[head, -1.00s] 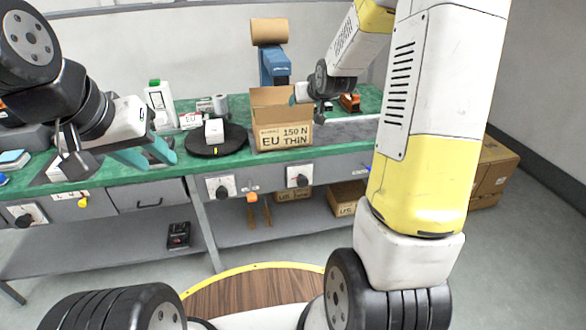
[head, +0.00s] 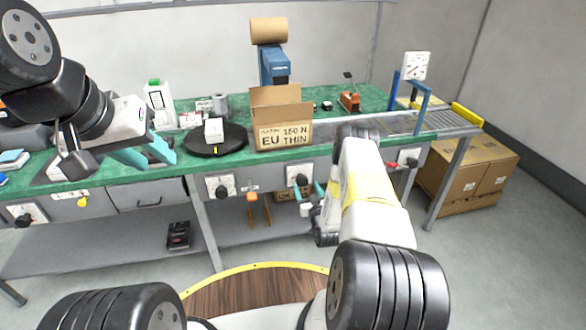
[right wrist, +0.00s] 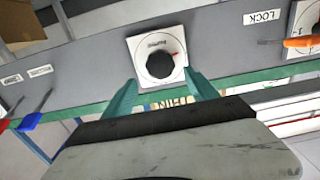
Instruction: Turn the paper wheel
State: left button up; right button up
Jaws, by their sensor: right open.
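A round black knob on a white square plate (head: 299,179) is on the bench's front panel, below the carton; its lettering is too small to read. In the right wrist view the black knob (right wrist: 160,63) sits just ahead of and between my fingertips, apart from them. My right gripper (head: 318,189) is open and empty, low in front of the panel; it also shows in the right wrist view (right wrist: 160,80). A second black knob on a white plate (head: 221,187) is further left. My left gripper (head: 153,157) is open and empty over the bench's left part.
A carton (head: 283,135), a black turntable (head: 234,138) and a blue dispenser with a brown roll (head: 269,31) are on the green bench. A blue frame (head: 424,105) stands right.

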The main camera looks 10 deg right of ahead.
aim_at(303, 183)
jog(key=w, duration=0.2)
jog(key=w+f, duration=0.1)
jog(key=w, duration=0.3)
jog(key=shift+w+a+f, duration=0.2)
jog(key=shift+a+f, duration=0.05)
jog(key=c, duration=1.3)
jog(key=shift+c, duration=0.2)
jog(key=shift+m, duration=0.4)
jog(key=shift+m, duration=2.8)
jog(key=o, duration=1.3)
